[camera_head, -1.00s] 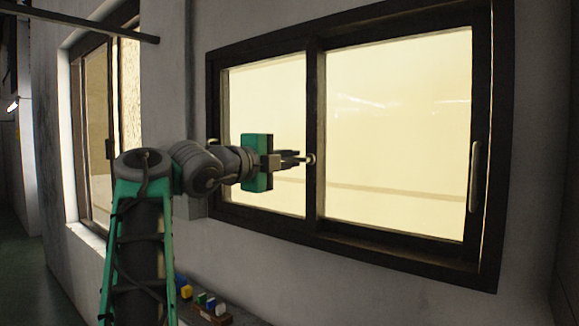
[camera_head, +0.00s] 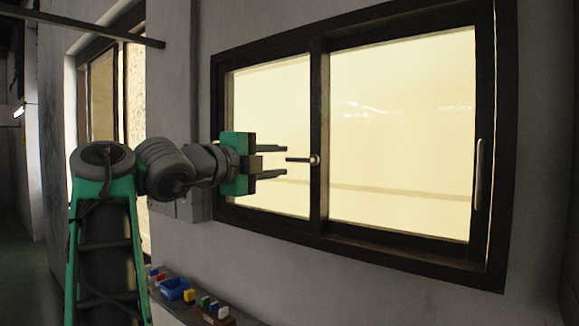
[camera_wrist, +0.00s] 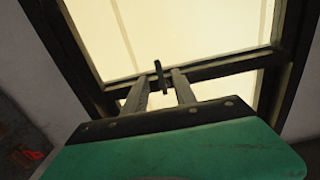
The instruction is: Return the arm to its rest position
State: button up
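My gripper (camera_head: 281,162) is in front of the window, its two dark fingers spread apart with nothing between them. A short dark handle (camera_head: 300,160) sticks out from the window's middle upright, just beyond and level with the gap between the fingertips. In the wrist view the fingers point at the window and the handle (camera_wrist: 158,72) stands between and just past their tips. The fingers look clear of it. My arm is stretched out to the right from its green column.
The dark-framed window (camera_head: 400,250) fills the wall ahead, with a vertical pull (camera_head: 479,175) at its right. Below is a shelf with a blue bin (camera_head: 175,289) and several small coloured blocks (camera_head: 208,304). A second window (camera_head: 103,95) is on the left wall.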

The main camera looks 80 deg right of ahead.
jog(key=shift+v, duration=1)
